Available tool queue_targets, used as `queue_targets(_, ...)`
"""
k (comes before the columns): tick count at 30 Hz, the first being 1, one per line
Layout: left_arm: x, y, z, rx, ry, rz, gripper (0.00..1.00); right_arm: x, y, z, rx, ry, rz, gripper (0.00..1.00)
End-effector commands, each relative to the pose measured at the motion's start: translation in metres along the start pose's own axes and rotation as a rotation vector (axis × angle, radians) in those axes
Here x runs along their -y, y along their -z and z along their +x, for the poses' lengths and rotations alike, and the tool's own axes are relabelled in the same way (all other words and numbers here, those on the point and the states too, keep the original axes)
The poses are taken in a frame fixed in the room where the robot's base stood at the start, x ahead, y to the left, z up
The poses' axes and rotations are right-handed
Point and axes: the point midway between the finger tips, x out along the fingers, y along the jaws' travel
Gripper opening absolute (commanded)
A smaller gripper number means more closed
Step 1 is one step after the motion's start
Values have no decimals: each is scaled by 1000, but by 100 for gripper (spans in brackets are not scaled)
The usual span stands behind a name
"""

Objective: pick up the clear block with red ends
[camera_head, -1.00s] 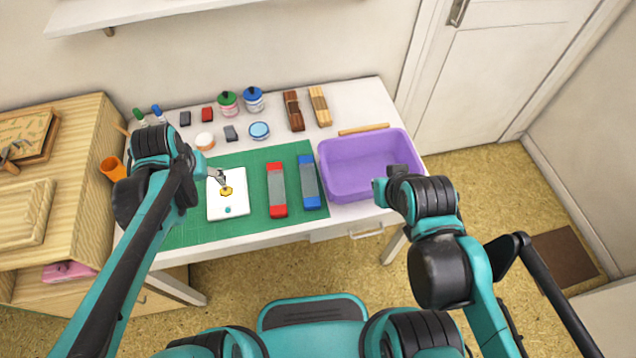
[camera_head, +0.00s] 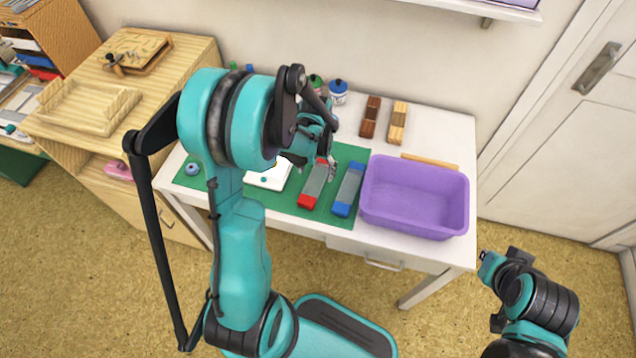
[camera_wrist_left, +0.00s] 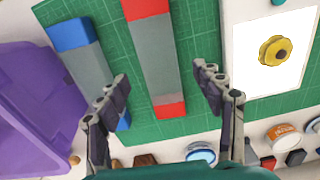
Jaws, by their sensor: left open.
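The clear block with red ends (camera_head: 316,183) lies on the green cutting mat (camera_head: 280,207), left of a similar block with blue ends (camera_head: 349,186). In the left wrist view the red-ended block (camera_wrist_left: 153,57) runs between the fingers, its lower red end near them. My left gripper (camera_wrist_left: 162,78) is open and empty, with one finger to each side of the block. In the head view my left gripper (camera_head: 318,164) is over the block's far end and hides part of it. My right arm shows at lower right, but its fingers cannot be made out.
A purple bin (camera_head: 413,223) stands right of the blocks. A white pad (camera_head: 268,180) lies left of them, with a yellow piece (camera_wrist_left: 275,50) on it. Wooden blocks (camera_head: 398,122) and a jar (camera_head: 338,93) stand behind. A wooden strip (camera_head: 431,161) lies behind the bin.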

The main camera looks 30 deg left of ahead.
Motion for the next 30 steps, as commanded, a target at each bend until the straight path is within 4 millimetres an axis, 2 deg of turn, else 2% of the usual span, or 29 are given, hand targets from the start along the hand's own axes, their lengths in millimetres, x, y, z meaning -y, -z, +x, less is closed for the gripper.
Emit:
queue_targets(1, -1, 0, 13, 0, 0, 0, 67, 0, -6, 8, 0, 0, 0, 0)
queue_targets(5, -1, 0, 31, 0, 0, 0, 67, 0, -11, 15, 0, 0, 0, 0)
queue_targets(12, -1, 0, 33, -1, 0, 0, 67, 0, -10, 14, 0, 0, 0, 0)
queue_targets(13, -1, 0, 33, -1, 0, 0, 65, 0, -10, 14, 0, 0, 0, 0)
queue_targets(14, -1, 0, 33, -1, 0, 0, 57, 0, -10, 14, 0, 0, 0, 0)
queue_targets(20, -1, 0, 33, -1, 0, 0, 4, 0, -10, 14, 0, 0, 0, 0)
queue_targets(30, -1, 0, 30, -1, 0, 0, 3, 0, -9, 13, 0, 0, 0, 0)
